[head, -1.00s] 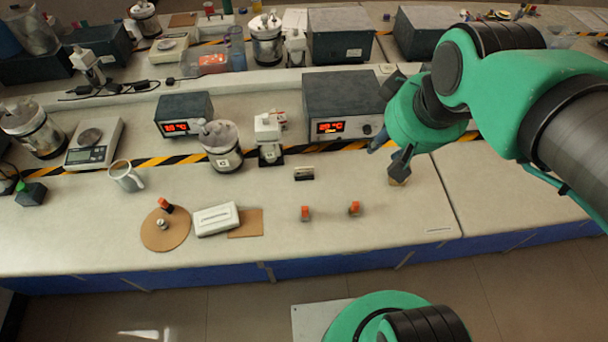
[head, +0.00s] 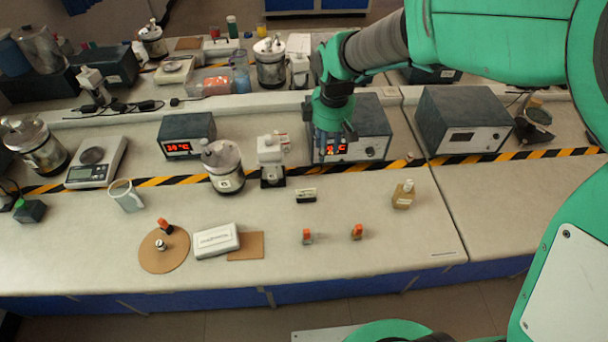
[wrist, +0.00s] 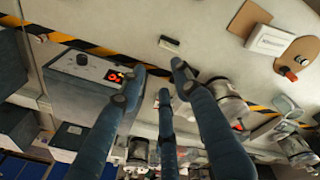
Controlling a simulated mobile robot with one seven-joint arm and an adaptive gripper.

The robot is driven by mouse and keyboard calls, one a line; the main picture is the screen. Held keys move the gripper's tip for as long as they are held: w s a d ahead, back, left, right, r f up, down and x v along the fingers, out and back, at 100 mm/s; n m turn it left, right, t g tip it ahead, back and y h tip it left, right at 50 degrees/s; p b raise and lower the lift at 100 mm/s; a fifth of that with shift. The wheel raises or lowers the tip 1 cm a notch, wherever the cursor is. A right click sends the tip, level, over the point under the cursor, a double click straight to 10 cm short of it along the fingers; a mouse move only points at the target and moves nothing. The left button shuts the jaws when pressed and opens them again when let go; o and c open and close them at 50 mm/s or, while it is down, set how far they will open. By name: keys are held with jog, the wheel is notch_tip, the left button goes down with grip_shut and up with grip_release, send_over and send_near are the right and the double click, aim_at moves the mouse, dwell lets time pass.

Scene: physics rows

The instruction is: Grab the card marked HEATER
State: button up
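No lettering reading HEATER is legible in either view. A small dark block with a pale strip (head: 306,195), possibly a card in a holder, stands on the bench; it also shows in the wrist view (wrist: 170,44). A pale strip like a label (head: 444,253) lies near the bench's front edge, too small to read. My gripper (head: 333,152) hangs in front of the right-hand grey box with a red display (head: 372,135), behind and right of the dark block. In the wrist view my gripper's (wrist: 157,80) fingers are spread, with nothing between them.
A white device (head: 271,160) and a lidded jar (head: 223,168) stand left of my gripper. Two orange-topped pieces (head: 307,236) (head: 356,232), a tan bottle (head: 403,195) and a white box (head: 216,240) stand nearer the front.

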jog(key=w+a+f+n, duration=0.2)
jog(key=w+f, duration=0.1)
jog(key=f, duration=0.4)
jog(key=w+a+f+n+g, duration=0.1)
jog(key=w+a+f+n, duration=0.1)
jog(key=f, duration=0.6)
jog(key=shift+w+a+n+g+b, duration=0.3)
jog(key=shift+w+a+n, duration=0.1)
jog(key=shift+a+n, duration=0.15)
jog(key=shift+f, duration=0.2)
jog(key=b, duration=0.2)
send_over(306, 196)
jog(key=shift+w+a+f, duration=0.1)
jog(key=shift+w+f, duration=0.05)
jog(key=shift+f, duration=1.25)
jog(key=shift+w+a+f, duration=0.1)
jog(key=shift+f, duration=1.3)
jog(key=shift+w+f, duration=0.15)
jog(key=shift+f, duration=1.25)
jog(key=shift+f, duration=0.1)
jog(key=shift+d+f+b, duration=0.15)
jog(key=shift+f+b, duration=0.5)
jog(key=shift+f, duration=1.85)
grip_shut()
